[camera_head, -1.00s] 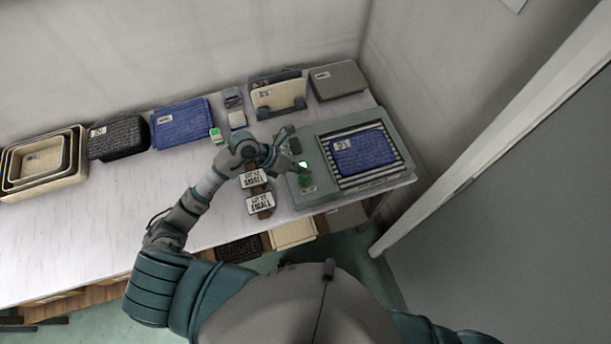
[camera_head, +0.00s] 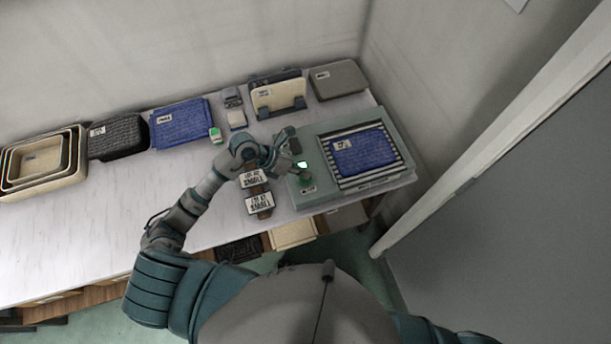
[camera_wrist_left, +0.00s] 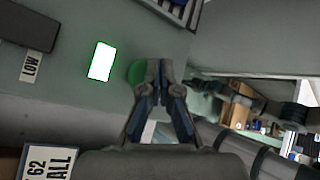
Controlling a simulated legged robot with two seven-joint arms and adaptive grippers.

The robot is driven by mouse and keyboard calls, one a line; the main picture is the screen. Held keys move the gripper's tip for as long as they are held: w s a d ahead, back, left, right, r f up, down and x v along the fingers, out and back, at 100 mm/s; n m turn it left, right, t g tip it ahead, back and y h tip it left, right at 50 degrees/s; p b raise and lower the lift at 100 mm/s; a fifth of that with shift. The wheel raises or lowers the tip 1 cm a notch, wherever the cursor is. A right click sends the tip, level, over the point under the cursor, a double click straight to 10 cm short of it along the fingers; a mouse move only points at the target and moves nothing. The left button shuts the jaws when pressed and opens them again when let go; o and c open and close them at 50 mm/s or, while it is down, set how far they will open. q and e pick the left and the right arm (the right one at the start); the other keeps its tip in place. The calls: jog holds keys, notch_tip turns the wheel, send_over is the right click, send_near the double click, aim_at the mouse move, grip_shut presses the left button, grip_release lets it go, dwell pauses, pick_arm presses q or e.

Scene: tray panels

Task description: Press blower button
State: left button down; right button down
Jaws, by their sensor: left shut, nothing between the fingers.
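The blower machine (camera_head: 300,203) is a grey-green box on the right of the table, with a blue panel (camera_head: 364,152) lying on its striped bed. A round green button (camera_head: 306,180) sits on its left part, below a small lit screen (camera_head: 302,165). In the left wrist view the green button (camera_wrist_left: 136,73) is partly hidden behind the fingers, and the lit screen (camera_wrist_left: 102,61) is to its left. My left gripper (camera_wrist_left: 158,66) is shut and empty, its tips over or beside the button. I cannot tell whether they touch it. My right gripper is not in view.
Label plates (camera_head: 259,203) lie left of the machine. Nested trays (camera_head: 40,165), a black tray (camera_head: 118,138) and a blue tray (camera_head: 180,122) stand along the back left. A cream tray in a holder (camera_head: 278,97) is behind. The table's front left is clear.

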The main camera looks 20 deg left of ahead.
pick_arm(q)
jog(key=shift+f+b, duration=0.3)
jog(key=shift+f, duration=0.2)
dwell(0.3)
jog(key=shift+r, duration=0.1)
jog(key=shift+r+p, duration=0.75)
jog(key=shift+r, duration=0.1)
notch_tip(320, 180, up, 6)
jog(key=p, duration=0.4)
jog(key=shift+p, duration=0.3)
